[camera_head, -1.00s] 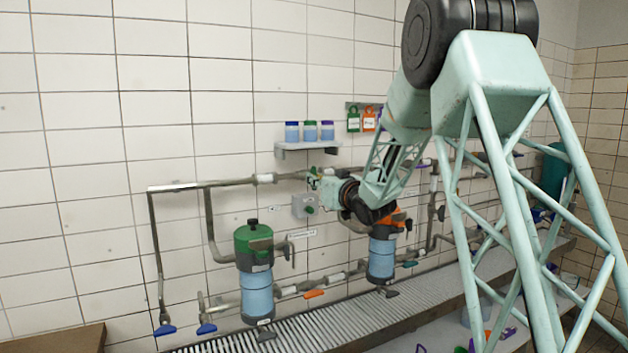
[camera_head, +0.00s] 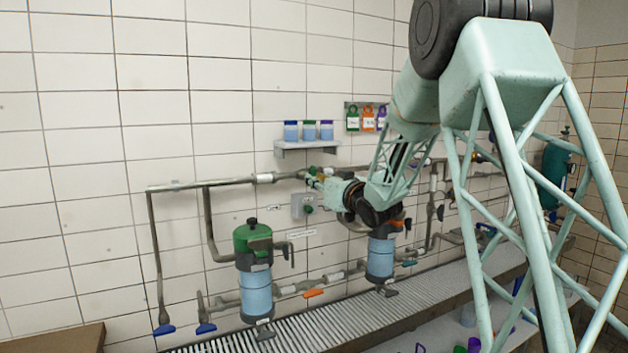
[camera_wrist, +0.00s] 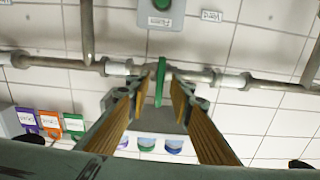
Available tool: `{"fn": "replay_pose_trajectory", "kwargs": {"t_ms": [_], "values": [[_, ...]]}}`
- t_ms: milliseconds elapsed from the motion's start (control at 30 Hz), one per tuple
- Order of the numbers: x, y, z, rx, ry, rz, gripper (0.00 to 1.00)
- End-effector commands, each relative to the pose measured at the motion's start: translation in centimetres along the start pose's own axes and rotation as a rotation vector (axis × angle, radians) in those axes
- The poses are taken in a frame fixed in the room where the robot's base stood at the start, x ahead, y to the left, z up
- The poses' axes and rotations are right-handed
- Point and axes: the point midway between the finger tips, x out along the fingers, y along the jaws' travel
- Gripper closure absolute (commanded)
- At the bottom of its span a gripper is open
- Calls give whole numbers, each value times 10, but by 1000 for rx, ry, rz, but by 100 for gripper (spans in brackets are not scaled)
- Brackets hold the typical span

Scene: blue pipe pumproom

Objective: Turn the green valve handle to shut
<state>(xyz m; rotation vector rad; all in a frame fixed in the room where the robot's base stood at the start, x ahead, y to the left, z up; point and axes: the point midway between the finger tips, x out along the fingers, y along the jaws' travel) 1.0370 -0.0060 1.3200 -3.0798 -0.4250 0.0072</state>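The green valve handle (camera_wrist: 159,84) sits on the horizontal grey pipe in the wrist view. It is a narrow bar seen nearly edge-on, standing across the pipe. My gripper (camera_wrist: 163,90) is open, with one finger on each side of the handle. Thin gaps appear between the handle and the fingertips, though contact is hard to judge. In the head view my gripper (camera_head: 316,180) is at the upper pipe, below the small shelf. The handle is hard to make out there, beside the fingers.
A grey box with a green button (camera_wrist: 163,6) is on the wall close to the handle. A shelf (camera_head: 306,146) with several jars is above the pipe. Hanging tags (camera_head: 368,122) are to its right. Two blue filter housings (camera_head: 257,294) stand below, with other coloured handles along the lower pipe.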

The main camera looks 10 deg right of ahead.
Motion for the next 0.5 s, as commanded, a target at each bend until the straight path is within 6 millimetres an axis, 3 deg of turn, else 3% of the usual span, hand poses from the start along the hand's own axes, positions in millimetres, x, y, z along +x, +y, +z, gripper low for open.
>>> {"fn": "replay_pose_trajectory", "kwargs": {"t_ms": [500], "values": [[-74,1,0,1,-1,2,80]]}}
